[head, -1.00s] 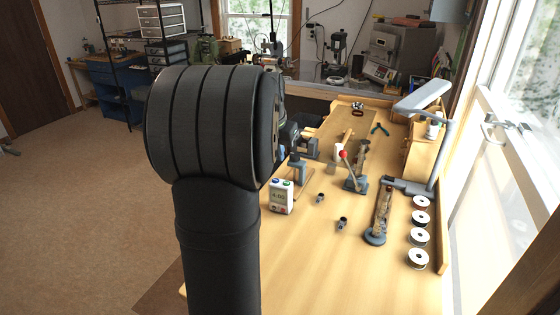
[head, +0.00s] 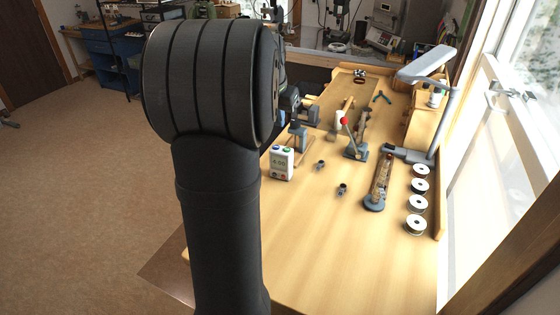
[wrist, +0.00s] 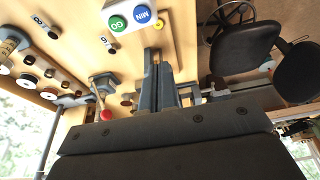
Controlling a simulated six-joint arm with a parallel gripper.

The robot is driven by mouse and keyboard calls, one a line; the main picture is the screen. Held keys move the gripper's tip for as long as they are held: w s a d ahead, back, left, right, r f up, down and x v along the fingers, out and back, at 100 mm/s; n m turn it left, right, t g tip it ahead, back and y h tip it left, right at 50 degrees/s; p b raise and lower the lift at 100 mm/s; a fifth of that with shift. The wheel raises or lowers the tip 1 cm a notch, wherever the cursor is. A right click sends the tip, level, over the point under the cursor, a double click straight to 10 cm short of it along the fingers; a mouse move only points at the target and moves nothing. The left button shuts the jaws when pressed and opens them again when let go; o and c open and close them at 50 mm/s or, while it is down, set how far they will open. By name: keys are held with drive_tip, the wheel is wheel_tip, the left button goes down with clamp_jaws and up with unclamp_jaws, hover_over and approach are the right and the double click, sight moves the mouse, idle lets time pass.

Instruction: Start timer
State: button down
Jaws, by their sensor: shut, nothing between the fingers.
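The timer (head: 281,165) is a small white box standing upright on the bench, with a blue and a green button on top and a display that seems to read 4:00. In the wrist view I see its top from above, with a green GO button (wrist: 117,23) and a blue MIN button (wrist: 142,14). My gripper (wrist: 153,54) is shut and empty, its blue-grey fingers pointing towards the timer. The fingertips appear in the picture just below the two buttons; I cannot tell the height gap. In the head view my arm hides much of the gripper area.
A lever with a red knob (head: 344,121) stands right of the timer. White spools (head: 416,225) line the right edge, near a lamp (head: 425,65). The front of the bench (head: 330,260) is clear.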

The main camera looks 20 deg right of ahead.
drive_tip(key=shift+r, duration=0.1)
wheel_tip(320, 180, up, 10)
drive_tip(key=f, duration=0.1)
hover_over(287, 149)
drive_tip(key=s+a, duration=0.3)
drive_tip(key=shift+w+d+r, duration=0.15)
drive_tip(key=shift+w+r, duration=0.05)
drive_tip(key=x, duration=1.2)
drive_tip(key=shift+s+a+f, duration=0.25)
drive_tip(key=shift+s+f, duration=0.05)
drive_tip(key=shift+f, duration=0.75)
